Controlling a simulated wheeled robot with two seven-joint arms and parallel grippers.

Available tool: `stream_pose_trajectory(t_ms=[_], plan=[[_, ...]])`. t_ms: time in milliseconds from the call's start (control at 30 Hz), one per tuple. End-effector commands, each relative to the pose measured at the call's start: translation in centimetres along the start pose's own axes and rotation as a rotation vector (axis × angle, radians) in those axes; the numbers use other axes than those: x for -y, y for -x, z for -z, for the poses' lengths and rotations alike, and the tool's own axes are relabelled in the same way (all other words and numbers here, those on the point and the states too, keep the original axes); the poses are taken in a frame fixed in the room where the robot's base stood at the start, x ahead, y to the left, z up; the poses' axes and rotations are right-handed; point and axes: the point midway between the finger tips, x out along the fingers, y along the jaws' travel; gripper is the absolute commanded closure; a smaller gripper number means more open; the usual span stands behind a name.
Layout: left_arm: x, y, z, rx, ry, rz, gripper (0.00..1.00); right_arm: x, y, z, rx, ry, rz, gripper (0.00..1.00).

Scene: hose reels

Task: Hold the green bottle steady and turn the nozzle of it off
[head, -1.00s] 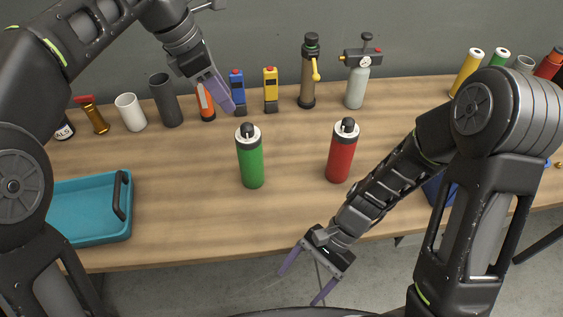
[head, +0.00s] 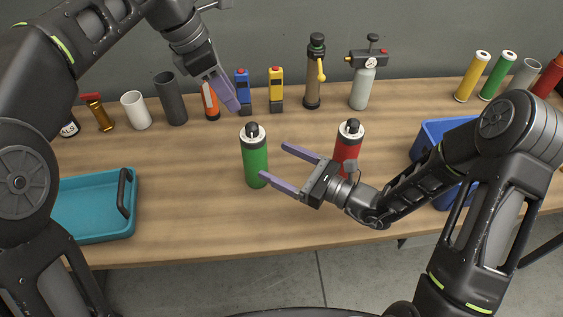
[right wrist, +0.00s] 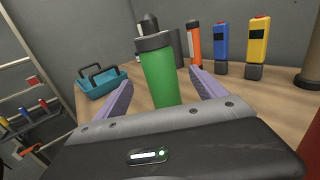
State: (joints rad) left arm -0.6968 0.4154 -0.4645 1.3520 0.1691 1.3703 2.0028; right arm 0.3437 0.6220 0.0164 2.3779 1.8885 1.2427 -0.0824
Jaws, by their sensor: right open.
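In the right wrist view the green bottle (right wrist: 160,78) stands ahead, between and beyond the two spread fingers (right wrist: 160,95). The nozzle (right wrist: 148,24) shows there above the collar. My left gripper (head: 227,92) is above and behind the bottle, near the blue device; whether its fingers are apart is unclear. I cannot tell how the nozzle is turned.
A red bottle (head: 350,140) stands behind my right gripper, partly hidden. A teal tray (head: 95,232) is at the left and a blue bin (head: 428,135) at the right. Tools and cylinders, including a yellow device (head: 276,92), line the back. The front middle of the table is clear.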

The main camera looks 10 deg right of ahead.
Motion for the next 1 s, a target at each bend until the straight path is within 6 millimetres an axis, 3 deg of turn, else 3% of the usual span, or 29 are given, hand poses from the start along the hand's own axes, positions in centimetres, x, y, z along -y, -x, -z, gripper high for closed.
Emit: stream_pose_trajectory(t_ms=[267, 733, 1000], plan=[[0.0, 0.0, 0.0, 0.000, 0.000, 0.000, 0.64, -0.1, -0.5, 0.0, -0.001, 0.001, -0.003, 0.19], [0.0, 0.0, 0.0, 0.000, 0.000, 0.000, 0.64, -0.1, -6.6, 0.0, -0.001, 0.002, -0.005, 0.19], [0.0, 0.0, 0.0, 0.000, 0.000, 0.000, 0.64, -0.1, -7.9, 0.0, -0.002, 0.001, -0.003, 0.19]])
